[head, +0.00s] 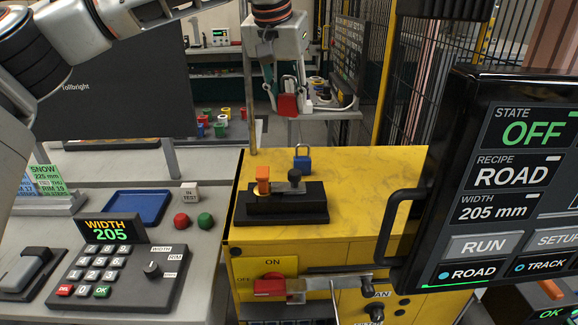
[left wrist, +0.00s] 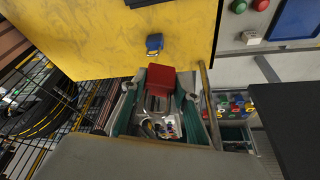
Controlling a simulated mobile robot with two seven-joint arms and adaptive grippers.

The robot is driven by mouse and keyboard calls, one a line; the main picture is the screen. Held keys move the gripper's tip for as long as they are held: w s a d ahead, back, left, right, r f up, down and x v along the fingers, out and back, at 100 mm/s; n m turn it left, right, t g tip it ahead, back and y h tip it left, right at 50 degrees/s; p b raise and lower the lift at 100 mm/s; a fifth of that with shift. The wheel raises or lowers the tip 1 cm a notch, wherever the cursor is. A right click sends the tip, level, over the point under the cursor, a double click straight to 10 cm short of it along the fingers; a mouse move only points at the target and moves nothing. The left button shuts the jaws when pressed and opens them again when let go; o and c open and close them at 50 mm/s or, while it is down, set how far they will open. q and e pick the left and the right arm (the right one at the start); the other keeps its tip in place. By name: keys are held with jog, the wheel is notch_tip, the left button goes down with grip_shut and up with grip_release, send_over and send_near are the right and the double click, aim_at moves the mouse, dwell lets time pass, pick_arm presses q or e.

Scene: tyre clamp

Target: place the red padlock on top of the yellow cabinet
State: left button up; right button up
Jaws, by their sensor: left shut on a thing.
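The red padlock (head: 287,105) is held in my left gripper (head: 287,88), which is shut on it; the padlock body hangs below the fingers in the head view. In the left wrist view the red padlock (left wrist: 160,82) sits between the two fingertips (left wrist: 160,95). The yellow cabinet (head: 370,180) stands in the middle, and its top is also seen in the left wrist view (left wrist: 95,35). The held padlock appears past the cabinet's far edge, apart from the top. My right gripper is in neither view.
A blue padlock (head: 302,162) stands on the cabinet top near its far edge. A black block with an orange part (head: 285,203) sits in front of it. A large screen (head: 510,190) blocks the right side. The cabinet top right of the blue padlock is clear. A wire fence (head: 450,70) stands behind.

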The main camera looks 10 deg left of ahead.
pick_arm(q)
notch_tip(320, 180, down, 17)
jog(key=shift+w+r+b, duration=0.1)
jog(key=shift+w+b, duration=0.05)
jog(key=shift+b, duration=0.2)
jog(key=o, duration=1.2)
jog(key=shift+r, duration=0.3)
jog(key=v, duration=1.1)
jog(key=shift+s+r, duration=0.2)
jog(key=shift+r, duration=0.05)
